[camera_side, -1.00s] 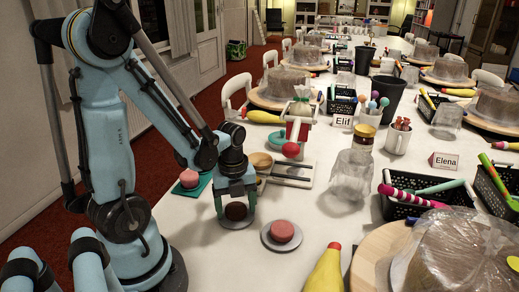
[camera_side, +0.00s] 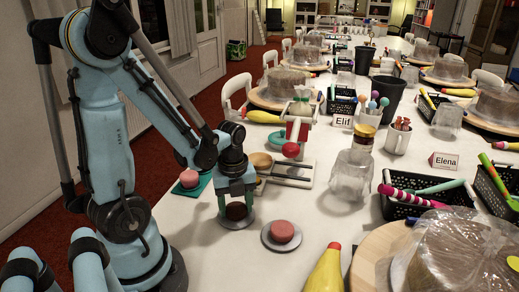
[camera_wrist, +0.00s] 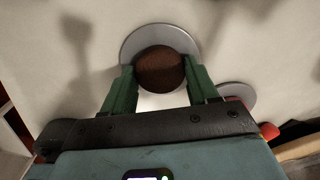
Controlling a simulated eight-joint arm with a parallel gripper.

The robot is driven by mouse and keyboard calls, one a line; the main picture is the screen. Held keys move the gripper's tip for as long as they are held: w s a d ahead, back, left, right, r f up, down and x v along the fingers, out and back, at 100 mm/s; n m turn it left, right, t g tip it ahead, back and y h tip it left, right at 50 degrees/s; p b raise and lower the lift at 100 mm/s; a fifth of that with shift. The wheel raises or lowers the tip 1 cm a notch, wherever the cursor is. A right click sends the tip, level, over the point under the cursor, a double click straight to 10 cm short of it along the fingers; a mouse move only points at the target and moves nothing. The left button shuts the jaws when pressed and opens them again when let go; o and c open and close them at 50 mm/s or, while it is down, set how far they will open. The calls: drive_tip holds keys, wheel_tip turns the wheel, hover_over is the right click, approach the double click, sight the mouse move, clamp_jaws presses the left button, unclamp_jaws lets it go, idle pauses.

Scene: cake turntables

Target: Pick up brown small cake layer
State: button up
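The brown small cake layer (camera_side: 236,211) sits on a round grey plate (camera_side: 238,224) near the table's left side. My gripper (camera_side: 236,206) points down over it, with one green finger on each side. The fingers are shut on the cake layer, which still appears to rest on its plate. In the wrist view, the brown round top (camera_wrist: 160,70) shows between the fingertips, with the plate rim (camera_wrist: 132,44) around it. A small pink cake layer (camera_side: 282,231) sits on another grey plate (camera_side: 268,240) to the right.
Another pink cake (camera_side: 189,178) sits on a green square (camera_side: 188,190) behind to the left. A yellow piping bag (camera_side: 325,272) lies at the front.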

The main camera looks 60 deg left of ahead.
sight(236, 208)
drive_tip(key=shift+c, duration=1.1)
drive_tip(key=shift+r, duration=0.1)
drive_tip(key=shift+r, duration=3.4)
